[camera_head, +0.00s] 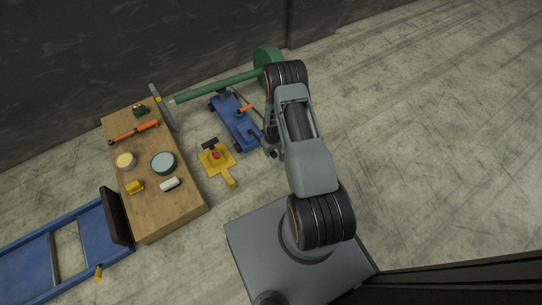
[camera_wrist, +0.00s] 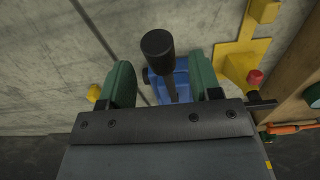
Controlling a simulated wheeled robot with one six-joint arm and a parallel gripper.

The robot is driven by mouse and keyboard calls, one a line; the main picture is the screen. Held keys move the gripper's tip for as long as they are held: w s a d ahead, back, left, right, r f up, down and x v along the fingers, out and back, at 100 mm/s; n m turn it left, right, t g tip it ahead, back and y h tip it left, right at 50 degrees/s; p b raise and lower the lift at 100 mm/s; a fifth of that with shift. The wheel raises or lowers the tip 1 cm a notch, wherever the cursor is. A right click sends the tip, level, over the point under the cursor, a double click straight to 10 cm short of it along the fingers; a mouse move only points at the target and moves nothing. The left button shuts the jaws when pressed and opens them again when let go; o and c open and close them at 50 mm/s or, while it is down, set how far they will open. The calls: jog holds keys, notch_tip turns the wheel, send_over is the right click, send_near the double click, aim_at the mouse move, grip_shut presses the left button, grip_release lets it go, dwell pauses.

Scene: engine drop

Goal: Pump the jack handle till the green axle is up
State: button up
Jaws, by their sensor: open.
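The green axle (camera_head: 215,86) is a long bar ending in a green wheel (camera_head: 268,58), near the wall in the head view. The blue jack (camera_head: 238,128) sits on the floor at the axle, its saddle end near the bar. Contact between them is unclear. The jack handle shows in the wrist view as a dark rod with a black grip (camera_wrist: 158,44). My gripper (camera_wrist: 161,72) is open, its green pads on either side of the handle, with gaps visible. In the head view my forearm partly hides the gripper and handle.
A wooden bench (camera_head: 185,213) with several tools and tins stands left of the jack. A yellow stand (camera_head: 224,171) with a red knob is on the floor between them. A blue frame (camera_head: 30,265) lies lower left. Floor on the right is clear.

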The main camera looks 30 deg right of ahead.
aim_at(273, 152)
jog(key=shift+f+b, duration=0.45)
jog(key=shift+f, duration=1.25)
grip_shut()
